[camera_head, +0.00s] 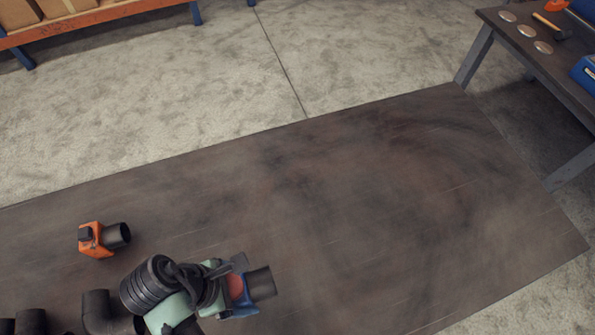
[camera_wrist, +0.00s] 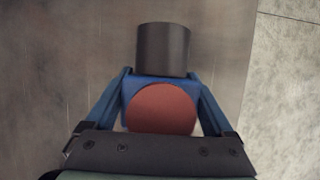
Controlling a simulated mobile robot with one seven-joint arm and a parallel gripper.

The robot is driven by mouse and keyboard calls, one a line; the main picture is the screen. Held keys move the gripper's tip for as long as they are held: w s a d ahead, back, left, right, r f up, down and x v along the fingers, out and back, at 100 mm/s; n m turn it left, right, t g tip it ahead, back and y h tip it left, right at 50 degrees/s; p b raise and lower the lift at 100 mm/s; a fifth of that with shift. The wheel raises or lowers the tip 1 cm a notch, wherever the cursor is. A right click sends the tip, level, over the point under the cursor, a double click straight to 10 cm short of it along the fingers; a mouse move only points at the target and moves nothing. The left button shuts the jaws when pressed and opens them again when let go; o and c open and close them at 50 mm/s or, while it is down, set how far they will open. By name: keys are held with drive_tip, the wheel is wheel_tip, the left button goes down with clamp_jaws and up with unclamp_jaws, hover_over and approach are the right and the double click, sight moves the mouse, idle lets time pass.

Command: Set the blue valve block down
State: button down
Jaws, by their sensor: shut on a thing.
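The blue valve block (camera_head: 243,308) is in the lower middle of the head view, with a red round face and a dark pipe stub pointing right. My gripper (camera_head: 233,283) is shut on it. In the wrist view the valve block (camera_wrist: 132,88) sits between the fingers of my gripper (camera_wrist: 160,84), its red disc towards the camera and its dark stub towards the top. The block is over the dark tabletop; I cannot tell whether it touches it. My gripper hides part of the block.
An orange block with a dark stub (camera_head: 91,240) stands on the dark table (camera_head: 370,200) at left. Black pipe fittings (camera_head: 97,311) are at lower left. The table is clear at centre and right. A side bench (camera_head: 505,38) with tools is at upper right.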

drive_tip(key=shift+w+f, duration=0.1)
drive_tip(key=shift+f, duration=4.8)
drive_tip(key=shift+f, duration=0.1)
unclamp_jaws()
drive_tip(key=shift+f, duration=0.15)
